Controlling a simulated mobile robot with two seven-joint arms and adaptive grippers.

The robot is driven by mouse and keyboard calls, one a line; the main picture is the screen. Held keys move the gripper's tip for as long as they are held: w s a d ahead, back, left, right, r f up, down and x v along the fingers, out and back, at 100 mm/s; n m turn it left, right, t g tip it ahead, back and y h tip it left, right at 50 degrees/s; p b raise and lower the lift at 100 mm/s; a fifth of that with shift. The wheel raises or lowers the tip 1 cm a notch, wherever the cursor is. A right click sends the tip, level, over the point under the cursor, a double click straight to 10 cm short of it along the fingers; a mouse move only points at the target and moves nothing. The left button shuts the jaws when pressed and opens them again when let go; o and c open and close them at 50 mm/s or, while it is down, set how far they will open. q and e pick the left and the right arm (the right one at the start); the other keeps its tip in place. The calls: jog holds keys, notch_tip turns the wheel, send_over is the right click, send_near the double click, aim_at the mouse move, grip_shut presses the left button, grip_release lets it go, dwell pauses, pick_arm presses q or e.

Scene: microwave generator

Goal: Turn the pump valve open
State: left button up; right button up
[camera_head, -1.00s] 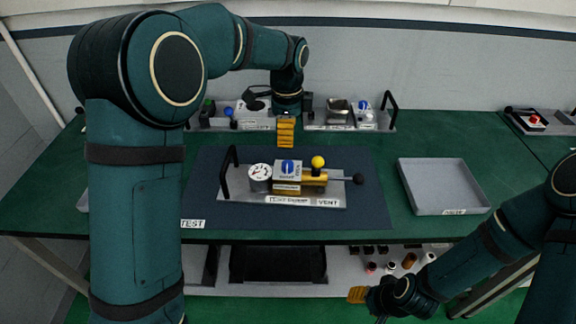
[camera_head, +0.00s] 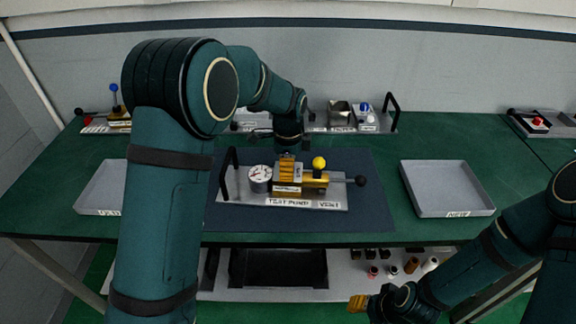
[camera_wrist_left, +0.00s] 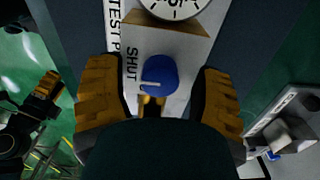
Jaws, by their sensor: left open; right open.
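The test pump unit (camera_head: 225,199) stands on a dark mat, with a white gauge (camera_head: 260,174), a yellow ball knob (camera_head: 319,162) and a black-tipped side lever (camera_head: 361,181). My left gripper (camera_head: 287,158) is over the unit's middle and hides the blue knob in the head view. In the left wrist view the blue knob (camera_wrist_left: 160,72) sits between the fingers of my open left gripper (camera_wrist_left: 160,88), with gaps on both sides. A white mark on the knob faces the word SHUT. My right gripper (camera_head: 358,302) hangs low in front of the table, apart from the unit.
A grey tray labelled NEW (camera_head: 447,188) lies right of the mat, and another grey tray (camera_head: 103,188) lies left. Other fixtures (camera_head: 365,117) line the back of the table. A shelf (camera_head: 345,270) with small parts is below. The table between mat and right tray is clear.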

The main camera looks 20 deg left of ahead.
pick_arm(q)
grip_shut()
jog(key=shift+n, duration=0.3)
jog(key=n+p, duration=0.1)
jog(key=n, duration=0.2)
jog(key=shift+r+p, duration=0.1)
jog(key=shift+p, duration=0.2)
jog(key=n+p, duration=0.1)
jog(key=n, duration=0.3)
jog(key=n+p, duration=0.1)
jog(key=n, duration=0.4)
jog(key=shift+n+p, duration=0.35)
jog(key=shift+n, duration=0.05)
jog(key=n+p, duration=0.1)
jog(key=n, duration=0.3)
jog(key=shift+n, duration=0.4)
